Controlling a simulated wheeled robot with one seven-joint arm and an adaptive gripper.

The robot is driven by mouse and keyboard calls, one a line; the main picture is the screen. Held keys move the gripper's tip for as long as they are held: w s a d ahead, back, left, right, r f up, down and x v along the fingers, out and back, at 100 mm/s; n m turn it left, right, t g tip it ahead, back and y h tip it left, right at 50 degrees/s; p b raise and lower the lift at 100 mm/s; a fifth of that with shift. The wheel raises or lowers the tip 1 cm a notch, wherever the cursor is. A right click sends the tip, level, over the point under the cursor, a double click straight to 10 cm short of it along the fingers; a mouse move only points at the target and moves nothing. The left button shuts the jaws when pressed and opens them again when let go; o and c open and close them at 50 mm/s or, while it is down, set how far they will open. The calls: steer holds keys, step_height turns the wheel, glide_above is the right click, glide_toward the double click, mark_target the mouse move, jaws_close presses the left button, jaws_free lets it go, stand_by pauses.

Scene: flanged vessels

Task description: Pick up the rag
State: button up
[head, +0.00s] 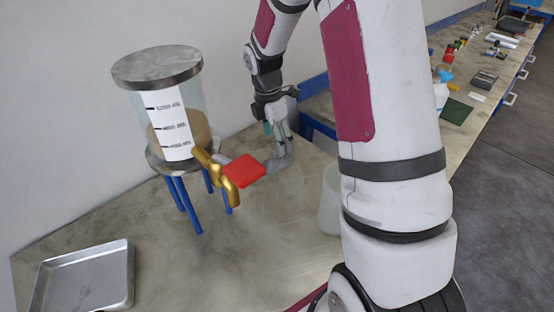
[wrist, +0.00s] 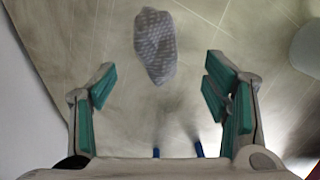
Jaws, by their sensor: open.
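The rag (wrist: 155,45) is a crumpled grey cloth with a light dotted pattern. It lies on the table, ahead of my fingers in the wrist view. In the head view a grey patch that looks like the rag (head: 281,161) shows below my gripper, partly hidden by it and by the red valve handle. My gripper (wrist: 160,88) is open and empty, with its green pads wide apart on either side. In the head view my gripper (head: 277,132) points down above the table near the wall. The rag is not between the pads.
A clear vessel (head: 196,98) with brown contents stands on blue legs, its brass tap (head: 222,177) and red handle (head: 244,171) jutting out close to the rag. A metal tray (head: 120,280) lies front left. A whitish container (head: 329,200) stands right of the rag. The table's front middle is clear.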

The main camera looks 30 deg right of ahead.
mark_target(278, 159)
steer(key=shift+w+d+f, duration=0.1)
steer(key=shift+d+f, duration=0.05)
steer(key=shift+f, duration=1)
steer(key=shift+w+d+f, duration=0.1)
steer(key=shift+d+f, duration=0.1)
steer(key=shift+f, duration=1)
steer(key=shift+d+f, duration=0.15)
steer(key=shift+f, duration=1)
steer(key=c, duration=1.3)
